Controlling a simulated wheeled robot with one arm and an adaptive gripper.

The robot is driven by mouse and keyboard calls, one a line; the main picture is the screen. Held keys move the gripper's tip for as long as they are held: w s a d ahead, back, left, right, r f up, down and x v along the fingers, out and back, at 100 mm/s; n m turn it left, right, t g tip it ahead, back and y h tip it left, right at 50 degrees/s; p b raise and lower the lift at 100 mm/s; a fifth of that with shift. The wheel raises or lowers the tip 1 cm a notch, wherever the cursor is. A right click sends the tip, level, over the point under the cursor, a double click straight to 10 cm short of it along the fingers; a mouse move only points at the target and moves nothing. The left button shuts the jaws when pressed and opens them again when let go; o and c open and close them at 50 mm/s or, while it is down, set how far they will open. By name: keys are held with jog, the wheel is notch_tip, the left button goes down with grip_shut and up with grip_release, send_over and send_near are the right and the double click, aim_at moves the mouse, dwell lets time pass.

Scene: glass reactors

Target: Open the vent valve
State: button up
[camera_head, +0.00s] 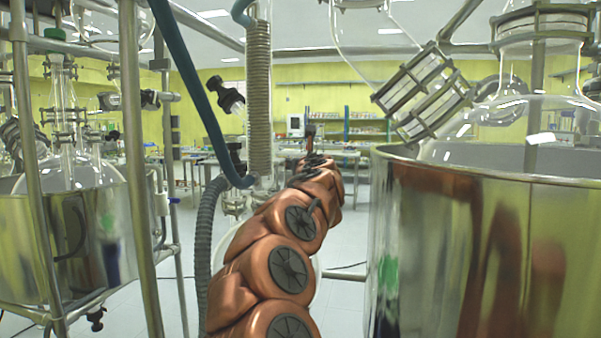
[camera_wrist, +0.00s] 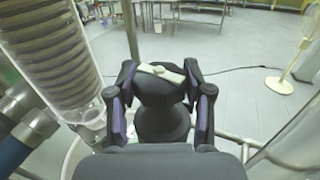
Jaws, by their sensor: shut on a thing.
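In the wrist view my gripper (camera_wrist: 160,82) has its two dark fingers closed in from both sides on a dark, rounded piece, which I take to be the vent valve (camera_wrist: 160,92). A pale bar with a small raised knob lies across its top. The faces where fingers and valve meet are partly hidden. In the head view my orange arm reaches forward, and my gripper (camera_head: 312,142) is small and dark at its far end. The valve cannot be told apart from it there.
A ribbed glass coil (camera_head: 259,100) stands left of my arm and close beside the gripper in the wrist view (camera_wrist: 50,45). A large steel vessel (camera_head: 480,250) fills the right. A blue hose (camera_head: 198,90) and metal frame posts (camera_head: 138,150) stand left. Open floor lies beyond.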

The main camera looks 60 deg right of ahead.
jog(key=n+t+y, duration=0.2)
jog(key=n+y, duration=0.1)
jog(key=shift+d+t+y, duration=0.1)
jog(key=shift+t+y, duration=0.3)
jog(key=shift+n+t+y, duration=0.5)
jog(key=shift+n+y, duration=0.2)
jog(key=shift+y, duration=0.2)
jog(key=o, duration=0.9)
jog(key=shift+o, duration=0.2)
